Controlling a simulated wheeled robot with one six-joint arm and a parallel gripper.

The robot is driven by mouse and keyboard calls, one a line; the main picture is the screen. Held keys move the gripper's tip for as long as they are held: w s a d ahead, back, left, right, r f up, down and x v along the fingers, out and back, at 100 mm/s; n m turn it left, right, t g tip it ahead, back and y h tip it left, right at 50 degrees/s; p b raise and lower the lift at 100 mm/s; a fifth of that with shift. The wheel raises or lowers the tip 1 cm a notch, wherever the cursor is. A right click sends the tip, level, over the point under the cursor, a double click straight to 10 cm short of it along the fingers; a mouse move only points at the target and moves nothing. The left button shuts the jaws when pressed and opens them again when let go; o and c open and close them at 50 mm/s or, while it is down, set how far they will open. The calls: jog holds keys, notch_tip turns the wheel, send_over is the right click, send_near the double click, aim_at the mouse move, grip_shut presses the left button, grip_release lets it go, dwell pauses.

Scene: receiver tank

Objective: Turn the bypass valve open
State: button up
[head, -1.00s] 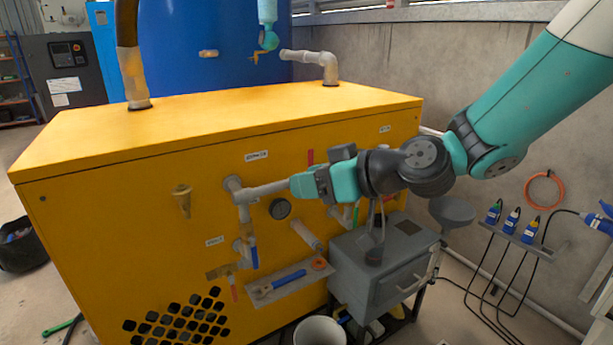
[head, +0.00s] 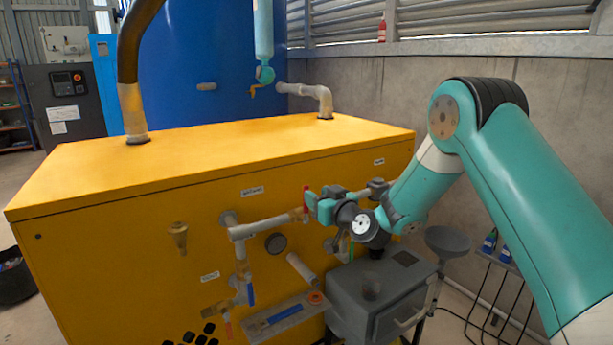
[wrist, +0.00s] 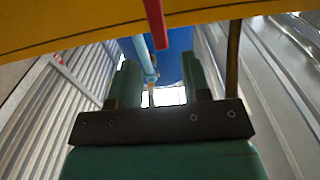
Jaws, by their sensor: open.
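A red valve lever (head: 306,198) stands upright on the yellow cabinet front, at the right end of a grey pipe (head: 268,226). The labels are too small to read, so I cannot tell for sure which valve is the bypass. My gripper (head: 312,204) is open with its fingertips close to this red lever. In the wrist view the red lever (wrist: 156,22) hangs in line with the gap between the open fingers (wrist: 158,75), its tip near fingertip height. Contact does not show. My wrist hides part of the valves behind it.
The yellow cabinet (head: 120,260) fills the front. A blue-handled valve (head: 251,292) and a tool shelf (head: 278,316) are lower left. A grey box (head: 375,300) stands under my gripper, with a round stool (head: 450,240) to its right. A concrete wall (head: 390,120) is behind.

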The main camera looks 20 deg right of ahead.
aim_at(306, 213)
jog(key=p+x, duration=0.1)
jog(key=x, duration=0.5)
grip_shut()
